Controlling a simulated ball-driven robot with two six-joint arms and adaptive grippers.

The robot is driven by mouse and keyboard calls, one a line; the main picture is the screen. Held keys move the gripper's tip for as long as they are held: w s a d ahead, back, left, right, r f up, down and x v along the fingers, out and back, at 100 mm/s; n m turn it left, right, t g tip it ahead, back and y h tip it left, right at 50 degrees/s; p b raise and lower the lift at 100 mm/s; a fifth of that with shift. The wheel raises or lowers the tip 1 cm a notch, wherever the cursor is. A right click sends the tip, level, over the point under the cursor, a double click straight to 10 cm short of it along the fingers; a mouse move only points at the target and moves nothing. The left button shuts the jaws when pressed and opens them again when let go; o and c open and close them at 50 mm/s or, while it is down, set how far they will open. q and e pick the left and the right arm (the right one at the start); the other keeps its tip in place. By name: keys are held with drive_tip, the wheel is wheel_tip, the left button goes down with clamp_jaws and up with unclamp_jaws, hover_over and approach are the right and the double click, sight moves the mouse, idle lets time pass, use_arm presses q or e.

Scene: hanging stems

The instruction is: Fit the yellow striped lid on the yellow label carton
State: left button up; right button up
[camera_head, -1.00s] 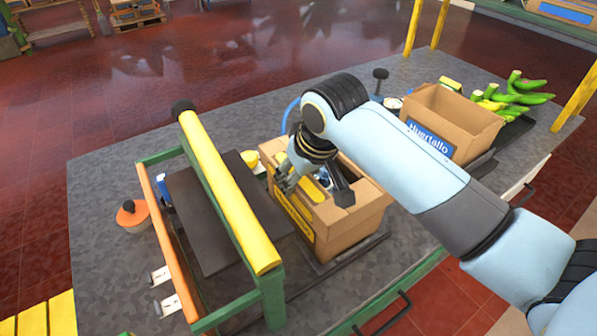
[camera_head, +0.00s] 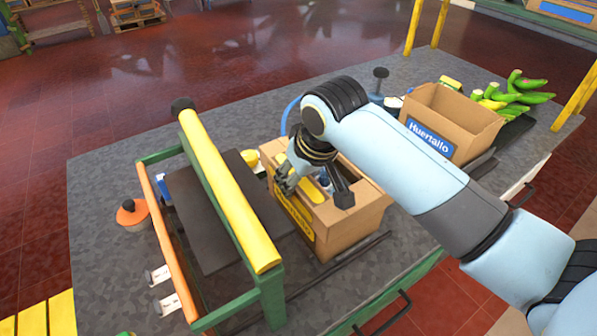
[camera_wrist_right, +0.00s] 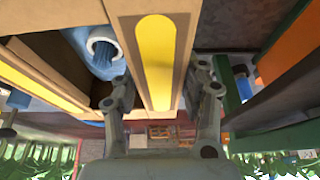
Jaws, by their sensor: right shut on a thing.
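The yellow label carton (camera_head: 345,228) stands open on the grey table in the head view, its yellow label (camera_head: 293,217) on the left face. My right gripper (camera_head: 318,188) is over the carton's opening. It is shut on the yellow striped lid (camera_head: 311,189), a narrow cardboard piece with a yellow stripe. In the right wrist view the lid (camera_wrist_right: 157,60) lies between the fingers of my right gripper (camera_wrist_right: 160,100). A blue item with a white ring (camera_wrist_right: 104,45) shows inside the carton beside it. The gripper hides part of the lid's fit against the rim. My left gripper is not in view.
A green frame with a yellow bar (camera_head: 228,190) stands close left of the carton, around a dark panel (camera_head: 215,225). A second open carton with a blue label (camera_head: 465,122) stands at the right, with green bananas (camera_head: 515,92) behind it. An orange-topped pot (camera_head: 131,213) stands at left.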

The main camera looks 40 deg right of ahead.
drive_tip(key=shift+f, duration=0.3)
idle(0.4)
drive_tip(key=o, duration=1.5)
drive_tip(key=shift+c, duration=0.2)
drive_tip(key=shift+r, duration=0.2)
drive_tip(key=shift+r+p, duration=0.6)
drive_tip(key=shift+p, duration=0.35)
drive_tip(key=shift+r, duration=0.1)
drive_tip(key=shift+r, duration=0.1)
drive_tip(key=shift+r, duration=0.5)
